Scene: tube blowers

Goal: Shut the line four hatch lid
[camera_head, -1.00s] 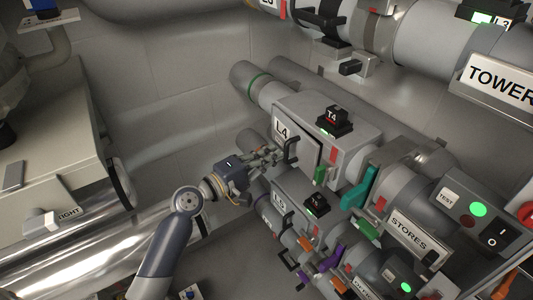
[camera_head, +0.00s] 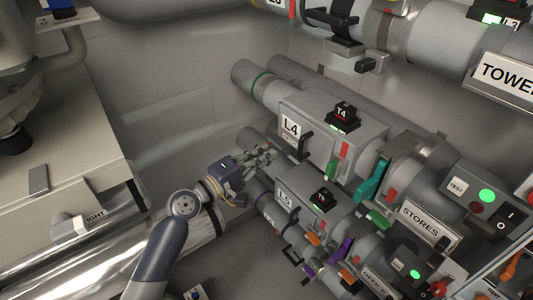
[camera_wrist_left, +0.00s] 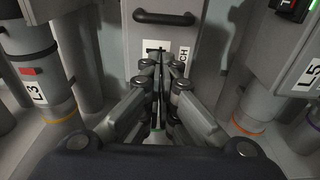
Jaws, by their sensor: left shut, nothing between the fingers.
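The line four hatch lid (camera_head: 288,140) is the grey panel with the L4 label and a black bar handle (camera_head: 302,143), on the grey line four box (camera_head: 322,125). The lid looks flush or nearly flush with the box; no dark gap shows. In the left wrist view the lid (camera_wrist_left: 192,42) faces me, its handle (camera_wrist_left: 170,18) at the top. My left gripper (camera_head: 272,153) is shut and empty in front of the lid, below the handle. In the wrist view its fingers (camera_wrist_left: 166,62) cover part of the lid's label. I cannot tell whether they touch it. My right gripper is not in view.
The L5 box (camera_head: 308,192) sits just below line four, close to my gripper. A teal lever (camera_head: 371,182) and a green tab (camera_head: 331,170) stick out to the right. The L3 pipe (camera_wrist_left: 36,65) stands left in the wrist view. A bench (camera_head: 60,150) fills the left side.

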